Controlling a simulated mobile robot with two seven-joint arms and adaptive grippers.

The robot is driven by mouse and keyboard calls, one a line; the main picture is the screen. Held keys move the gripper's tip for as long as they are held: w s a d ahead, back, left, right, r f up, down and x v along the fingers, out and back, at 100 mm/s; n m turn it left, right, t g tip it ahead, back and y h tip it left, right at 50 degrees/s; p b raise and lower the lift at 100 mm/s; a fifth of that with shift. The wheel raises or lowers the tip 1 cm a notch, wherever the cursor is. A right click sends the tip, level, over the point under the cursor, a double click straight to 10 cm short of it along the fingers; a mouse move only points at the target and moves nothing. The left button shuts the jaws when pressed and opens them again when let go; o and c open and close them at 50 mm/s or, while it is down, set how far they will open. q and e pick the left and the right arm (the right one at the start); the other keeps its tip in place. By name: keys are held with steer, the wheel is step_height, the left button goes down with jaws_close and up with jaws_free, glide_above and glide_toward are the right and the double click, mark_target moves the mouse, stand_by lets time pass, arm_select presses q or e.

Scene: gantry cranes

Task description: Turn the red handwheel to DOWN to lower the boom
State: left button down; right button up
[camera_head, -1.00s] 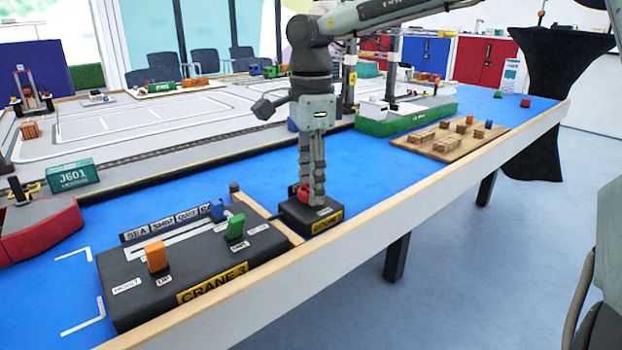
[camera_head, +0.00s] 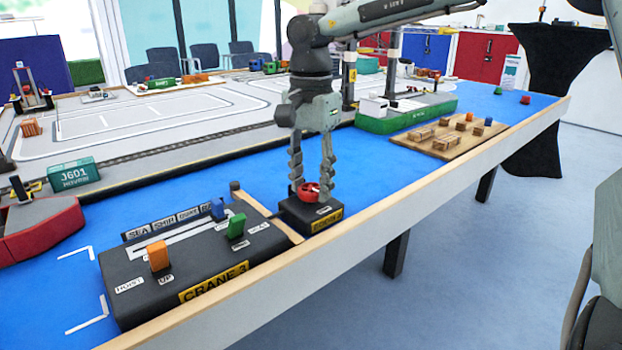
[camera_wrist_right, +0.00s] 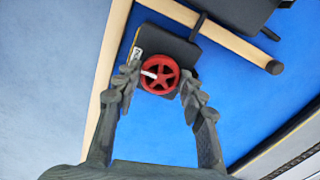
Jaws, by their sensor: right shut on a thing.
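The red handwheel (camera_head: 309,190) sits on top of a small black box (camera_head: 311,216) with a yellow label at the table's front edge. In the right wrist view, the red handwheel (camera_wrist_right: 160,86) has spokes and a white pointer mark directed to the left. My right gripper (camera_head: 313,196) points down with one finger on each side of the wheel and is shut on its rim. In the right wrist view both fingers of my right gripper (camera_wrist_right: 158,80) flank the wheel. The DOWN marking is not readable. My left gripper is not in view.
A black CRANE 3 panel (camera_head: 195,268) with orange, green and blue levers stands left of the wheel box. A green-based crane model (camera_head: 405,118) and a wooden board (camera_head: 449,140) with small crates stand to the right. Blue table surface is free behind the box.

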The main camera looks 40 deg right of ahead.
mark_target(311, 187)
stand_by(0.3)
steer(key=o, duration=1.2)
steer(key=shift+c, duration=0.2)
step_height(311, 187, up, 12)
